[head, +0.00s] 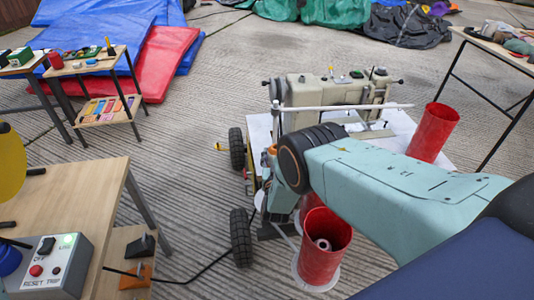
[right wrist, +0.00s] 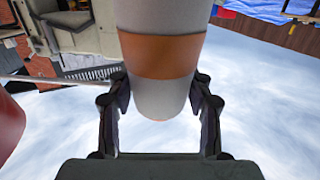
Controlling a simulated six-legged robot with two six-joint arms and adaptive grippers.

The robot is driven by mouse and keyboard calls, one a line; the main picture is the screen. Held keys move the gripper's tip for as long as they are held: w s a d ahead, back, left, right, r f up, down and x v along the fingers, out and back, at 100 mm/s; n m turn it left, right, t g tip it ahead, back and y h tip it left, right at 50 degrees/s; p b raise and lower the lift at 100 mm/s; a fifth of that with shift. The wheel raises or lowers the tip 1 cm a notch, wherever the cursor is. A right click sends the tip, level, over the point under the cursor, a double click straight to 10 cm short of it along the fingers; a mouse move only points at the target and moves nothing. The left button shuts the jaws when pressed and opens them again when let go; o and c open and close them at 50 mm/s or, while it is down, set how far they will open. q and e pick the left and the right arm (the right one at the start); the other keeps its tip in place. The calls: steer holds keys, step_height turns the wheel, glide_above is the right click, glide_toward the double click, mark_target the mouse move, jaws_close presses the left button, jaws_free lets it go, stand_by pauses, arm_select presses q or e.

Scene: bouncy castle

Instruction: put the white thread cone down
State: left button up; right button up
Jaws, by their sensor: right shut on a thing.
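The white thread cone (right wrist: 162,98) with a broad orange band fills the middle of the right wrist view. My right gripper (right wrist: 160,86) is shut on it, with one dark finger on each side. The cone's other end runs out of the top of that view. In the head view my right arm reaches in from the right over the cart, and its thick wrist hides most of the gripper and cone. Only a small orange patch (head: 271,149) shows beside the wrist; I cannot tell whether it is the cone. My left gripper is not in view.
A sewing machine (head: 335,98) stands on a wheeled cart (head: 398,122). A red tube (head: 433,132) stands at its right. An open red container (head: 324,262) with a pale ring-shaped thing inside is at the front. A wooden table (head: 65,195) with a control box (head: 48,268) is at left.

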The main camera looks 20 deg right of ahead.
step_height(320, 180, up, 9)
steer(key=p, duration=0.8)
steer(key=shift+r+p, duration=0.25)
steer(key=shift+p, duration=0.15)
steer(key=shift+s+a+r, duration=0.1)
steer(key=shift+s, duration=0.3)
steer(key=shift+s+a, duration=0.1)
steer(key=shift+s, duration=0.25)
